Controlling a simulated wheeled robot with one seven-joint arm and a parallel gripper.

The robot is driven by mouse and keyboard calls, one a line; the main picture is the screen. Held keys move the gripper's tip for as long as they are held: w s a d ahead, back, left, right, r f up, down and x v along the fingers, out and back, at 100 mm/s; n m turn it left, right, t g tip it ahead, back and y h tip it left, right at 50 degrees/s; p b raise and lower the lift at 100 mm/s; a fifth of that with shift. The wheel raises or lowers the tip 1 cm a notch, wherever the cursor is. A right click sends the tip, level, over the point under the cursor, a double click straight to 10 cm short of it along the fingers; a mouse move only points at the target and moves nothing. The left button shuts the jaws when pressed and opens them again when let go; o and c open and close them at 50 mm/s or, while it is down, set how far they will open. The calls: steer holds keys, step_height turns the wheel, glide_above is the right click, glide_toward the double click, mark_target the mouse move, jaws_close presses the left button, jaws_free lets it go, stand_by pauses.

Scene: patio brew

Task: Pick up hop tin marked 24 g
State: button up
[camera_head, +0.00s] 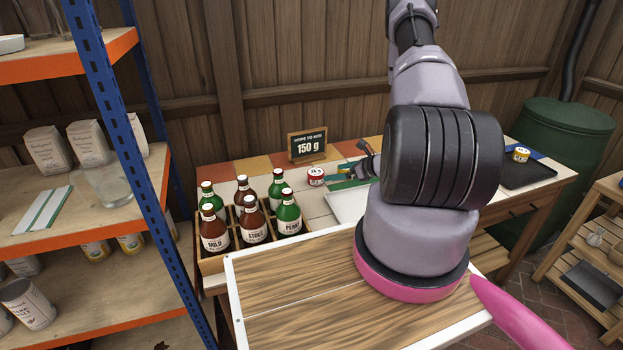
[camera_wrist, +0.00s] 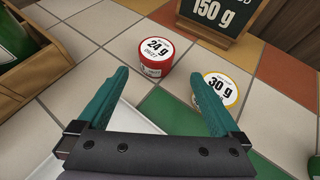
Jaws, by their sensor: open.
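The hop tin marked 24 g (camera_wrist: 151,70) is a small round red tin with a white lid. It stands upright on the tiles in the wrist view, ahead of my gripper (camera_wrist: 158,76) and nearer its left finger. In the head view the red tin (camera_head: 316,181) stands on the tiled counter, right of the bottle crate. My gripper's teal fingers are spread apart with nothing held between them. The tin marked 30 g (camera_wrist: 221,89), yellow with a white lid, stands close to the right finger, partly behind it.
A sign reading 150 g (camera_head: 307,144) stands behind the tins. A wooden crate (camera_head: 213,262) of bottles is left of them. A white tray (camera_head: 346,208) lies below my gripper. A dark tray (camera_head: 527,174) and another tin (camera_head: 521,155) are at the far right.

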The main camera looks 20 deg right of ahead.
mark_target(316, 176)
steer(key=x, duration=1)
steer(key=shift+a, duration=0.4)
steer(key=c, duration=1.2)
steer(key=shift+c, duration=0.2)
